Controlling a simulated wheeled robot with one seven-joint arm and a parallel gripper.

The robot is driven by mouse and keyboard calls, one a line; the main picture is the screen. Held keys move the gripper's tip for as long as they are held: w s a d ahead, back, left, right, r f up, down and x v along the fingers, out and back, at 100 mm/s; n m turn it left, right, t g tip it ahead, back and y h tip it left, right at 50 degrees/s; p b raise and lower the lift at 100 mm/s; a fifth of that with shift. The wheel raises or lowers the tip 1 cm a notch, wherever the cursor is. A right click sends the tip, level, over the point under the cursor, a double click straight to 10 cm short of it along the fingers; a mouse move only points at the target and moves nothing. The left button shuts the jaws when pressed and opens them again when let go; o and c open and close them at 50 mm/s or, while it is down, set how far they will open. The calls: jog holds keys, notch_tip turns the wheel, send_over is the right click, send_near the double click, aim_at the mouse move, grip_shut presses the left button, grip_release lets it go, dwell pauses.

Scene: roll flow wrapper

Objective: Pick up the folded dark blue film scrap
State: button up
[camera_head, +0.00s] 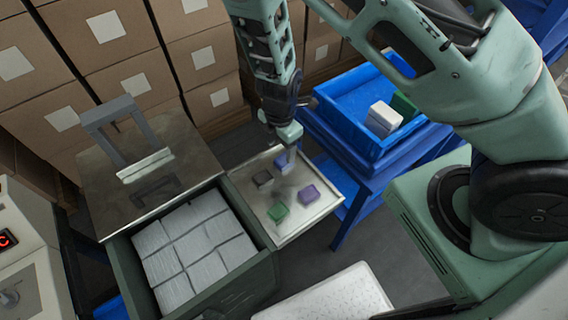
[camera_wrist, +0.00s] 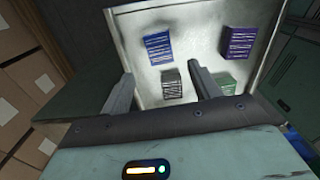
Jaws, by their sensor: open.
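The folded dark blue film scrap (camera_head: 283,161) lies on a pale metal tray (camera_head: 322,214), near its far edge. In the wrist view the scrap (camera_wrist: 158,47) shows as a small striped blue block, just beyond my fingertips. My gripper (camera_head: 291,154) points down over the tray by the scrap and partly overlaps it in the head view. In the wrist view my gripper (camera_wrist: 160,70) has its two fingers spread apart, with nothing held between them. The height of the fingertips above the tray is hard to tell.
On the tray also lie a dark grey scrap (camera_wrist: 171,85), a purple scrap (camera_wrist: 239,42) and a green scrap (camera_wrist: 226,82). A dark green bin (camera_head: 262,283) of wrapped packs adjoins the tray. A blue crate (camera_head: 345,98) and stacked cartons (camera_head: 110,45) stand behind.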

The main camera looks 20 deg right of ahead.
aim_at(281, 162)
jog(key=shift+f+b, duration=1)
jog(key=shift+f, duration=2)
jog(key=c, duration=1.1)
